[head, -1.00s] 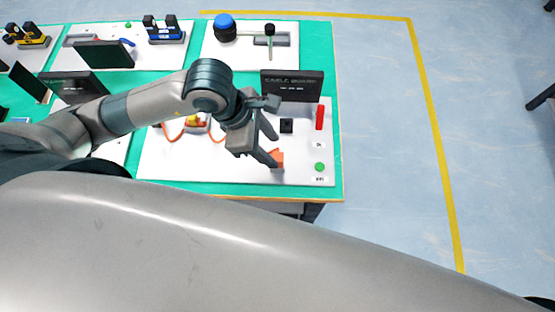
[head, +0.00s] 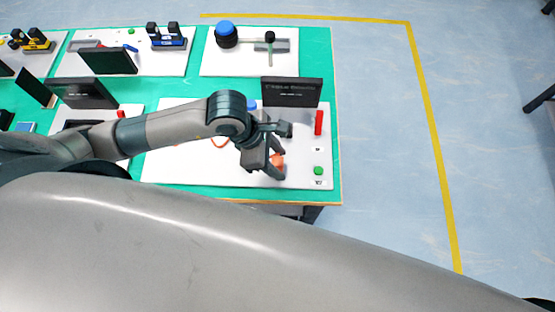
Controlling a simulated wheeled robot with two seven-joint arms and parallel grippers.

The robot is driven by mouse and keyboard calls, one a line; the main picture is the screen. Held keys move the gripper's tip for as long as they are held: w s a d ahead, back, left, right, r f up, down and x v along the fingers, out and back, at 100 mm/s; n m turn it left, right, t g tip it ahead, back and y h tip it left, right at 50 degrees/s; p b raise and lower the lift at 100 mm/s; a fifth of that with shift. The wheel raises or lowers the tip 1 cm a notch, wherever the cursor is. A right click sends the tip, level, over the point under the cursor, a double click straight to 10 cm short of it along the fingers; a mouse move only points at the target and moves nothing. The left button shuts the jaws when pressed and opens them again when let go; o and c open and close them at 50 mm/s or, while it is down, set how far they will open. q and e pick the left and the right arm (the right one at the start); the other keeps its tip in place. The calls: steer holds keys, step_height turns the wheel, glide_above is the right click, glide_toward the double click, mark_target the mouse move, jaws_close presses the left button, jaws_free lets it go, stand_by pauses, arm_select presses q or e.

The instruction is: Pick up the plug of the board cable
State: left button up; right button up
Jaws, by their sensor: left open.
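The cable board (head: 302,180) is a white panel at the right end of the table, with a dark sign (head: 292,92) at its back. The orange plug (head: 278,161) is at the board's front right. A short stretch of orange cable (head: 220,143) shows left of my wrist; the rest is hidden by my arm. My left gripper (head: 279,160) is open, with its fingers at the plug, one on the far side and one on the near side. I cannot tell whether they touch it. My right gripper is out of view.
A black block (head: 286,130) stands just beyond the gripper. A red upright piece (head: 319,122) and a green button (head: 318,170) are to its right. Other white panels with dark signs fill the green table (head: 335,150) to the left and back.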

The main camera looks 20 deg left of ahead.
mark_target(278, 161)
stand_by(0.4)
arm_select(q)
steer(key=c, duration=1.1)
steer(key=shift+c, duration=0.2)
steer(key=shift+r+b, duration=0.35)
steer(key=shift+r, duration=0.15)
step_height(278, 161, up, 2)
steer(key=shift+r+b, duration=0.2)
steer(key=shift+b, duration=0.35)
steer(key=shift+s+d+r+b, duration=0.2)
steer(key=shift+s+d+r, duration=0.1)
steer(key=shift+d+r, duration=0.25)
steer(key=shift+s+d+r+b, duration=0.2)
steer(key=shift+s+d+r, duration=0.15)
steer(key=shift+d, duration=0.25)
steer(key=s+d+r+p, duration=0.4)
steer(key=d+r+p, duration=0.1)
steer(key=d, duration=0.3)
steer(key=shift+s+r, duration=0.25)
steer(key=shift+r, duration=0.1)
